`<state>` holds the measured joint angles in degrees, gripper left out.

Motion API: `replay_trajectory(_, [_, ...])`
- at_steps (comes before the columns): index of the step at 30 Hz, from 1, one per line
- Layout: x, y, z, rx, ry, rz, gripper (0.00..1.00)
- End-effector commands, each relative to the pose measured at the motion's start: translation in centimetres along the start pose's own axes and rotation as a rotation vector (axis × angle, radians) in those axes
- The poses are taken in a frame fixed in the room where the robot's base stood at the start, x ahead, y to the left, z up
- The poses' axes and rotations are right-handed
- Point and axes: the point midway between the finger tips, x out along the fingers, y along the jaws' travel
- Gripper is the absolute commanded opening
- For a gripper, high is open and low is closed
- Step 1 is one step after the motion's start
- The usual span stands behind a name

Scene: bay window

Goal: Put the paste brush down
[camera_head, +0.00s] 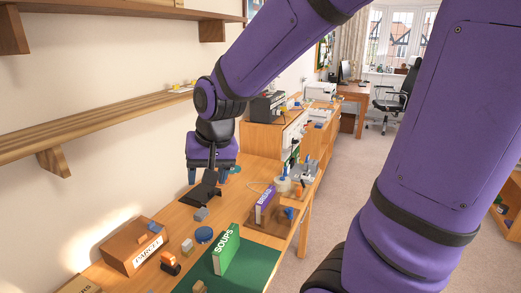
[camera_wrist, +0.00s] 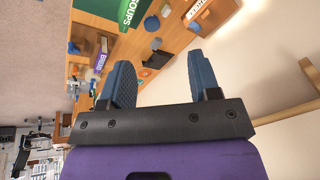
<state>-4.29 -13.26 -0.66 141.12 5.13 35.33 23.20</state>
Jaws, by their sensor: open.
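My gripper (camera_head: 207,176) hangs over the left part of the wooden workbench (camera_head: 262,166). In the wrist view its two blue fingers (camera_wrist: 163,78) stand wide apart with nothing between them. A small white pot (camera_head: 283,184) with a thin upright blue piece sits on the bench to the right of my gripper. I cannot tell whether that piece is the paste brush, and I make out no brush clearly in either view. A dark stand-like object (camera_head: 202,193) is just below my gripper in the head view, partly hidden by it.
A green SOUPS book (camera_head: 227,250) stands on a green mat (camera_head: 262,262). A purple book (camera_head: 265,198) stands farther right on a brown board. A shelf (camera_head: 90,123) runs along the left wall.

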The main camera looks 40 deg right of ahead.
Motion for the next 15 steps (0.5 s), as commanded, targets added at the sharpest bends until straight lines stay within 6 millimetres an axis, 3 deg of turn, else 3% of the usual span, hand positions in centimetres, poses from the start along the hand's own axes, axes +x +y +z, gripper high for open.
replay_trajectory(1, [-1.7, 0.5, 0.5, -0.034, 0.022, -0.007, 0.57])
replay_trajectory(6, [-6.0, 2.0, 2.7, -0.162, 0.076, -0.008, 0.57])
replay_trajectory(15, [-11.6, 5.0, 7.1, -0.356, 0.159, 0.017, 0.57])
